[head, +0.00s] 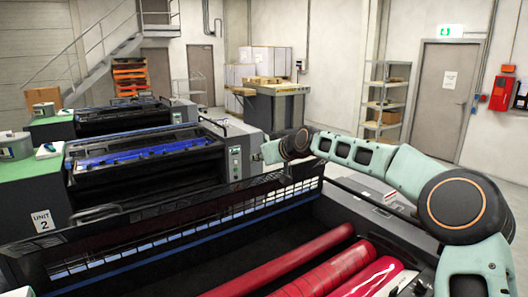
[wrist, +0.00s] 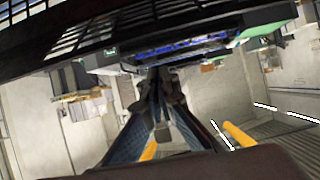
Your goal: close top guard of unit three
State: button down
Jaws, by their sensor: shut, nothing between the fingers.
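The nearest unit has red rollers (head: 345,268) showing in its open top. Its black slotted guard (head: 190,222) stands raised along the far side of that opening. I cannot read a number on this unit. The slotted guard also crosses the top of the wrist view (wrist: 110,28). My arm reaches from the right, over the unit's right end, to the far side of the guard. My gripper (wrist: 162,78) is shut and empty below the guard in the wrist view. In the head view its fingers are not clear; I cannot tell whether it touches the guard.
A second unit (head: 150,170) with blue rollers stands behind, near a green-topped cabinet labelled "UNIT 2" (head: 35,195). Another similar unit (head: 125,117) is farther back. A metal shelf (head: 385,100) and a grey door (head: 442,100) are at the back right. Floor shows at the back right.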

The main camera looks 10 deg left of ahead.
jog(key=shift+s+d+f, duration=1.05)
jog(key=shift+d+f, duration=0.15)
jog(key=shift+f, duration=0.05)
jog(key=shift+f, duration=0.1)
